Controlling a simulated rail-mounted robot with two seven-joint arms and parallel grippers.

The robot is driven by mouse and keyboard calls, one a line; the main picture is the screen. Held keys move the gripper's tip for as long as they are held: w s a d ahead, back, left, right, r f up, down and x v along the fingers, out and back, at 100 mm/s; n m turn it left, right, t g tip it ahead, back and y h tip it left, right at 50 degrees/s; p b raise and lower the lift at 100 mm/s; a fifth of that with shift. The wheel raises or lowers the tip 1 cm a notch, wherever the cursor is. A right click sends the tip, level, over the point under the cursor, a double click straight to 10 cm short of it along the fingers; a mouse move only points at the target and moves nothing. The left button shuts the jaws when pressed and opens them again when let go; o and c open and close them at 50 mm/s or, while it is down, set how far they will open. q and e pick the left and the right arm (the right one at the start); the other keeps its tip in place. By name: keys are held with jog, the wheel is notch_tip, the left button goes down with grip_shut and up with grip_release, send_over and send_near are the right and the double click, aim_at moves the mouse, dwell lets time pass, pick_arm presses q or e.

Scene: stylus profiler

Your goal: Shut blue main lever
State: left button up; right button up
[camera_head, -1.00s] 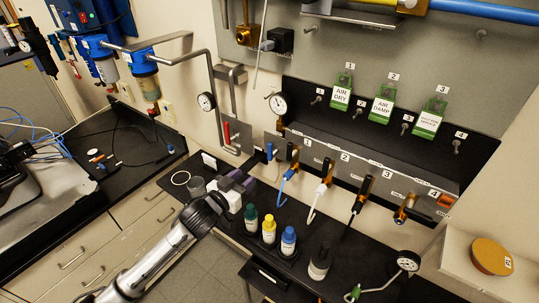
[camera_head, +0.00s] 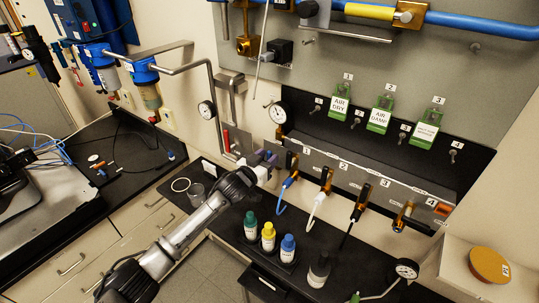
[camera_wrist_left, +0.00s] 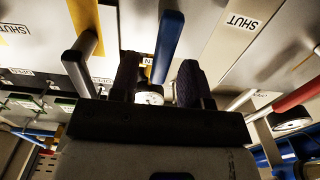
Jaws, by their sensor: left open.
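The blue main lever (camera_wrist_left: 169,45) shows in the left wrist view as a flat blue handle on the grey panel. It lies between and beyond the two dark, ridged fingers of my left gripper (camera_wrist_left: 158,84), which are apart. I cannot tell if either finger touches it. A SHUT label (camera_wrist_left: 243,22) is on the panel to the right of the lever, and a partly covered label is behind it. In the head view my left gripper (camera_head: 266,159) is at the left end of the valve panel (camera_head: 345,172) and mostly hides the lever.
Black-handled valves (camera_head: 327,178) line the panel to the right. A red handle (camera_head: 226,138) and a gauge (camera_head: 277,112) are close by. Bottles with green, yellow (camera_head: 268,236) and blue caps stand on the black bench below. White and blue hoses hang from the valves.

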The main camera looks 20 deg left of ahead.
pick_arm(q)
jog(key=shift+w+d, duration=0.25)
jog(key=shift+w, duration=0.45)
jog(key=shift+c, duration=0.2)
grip_shut()
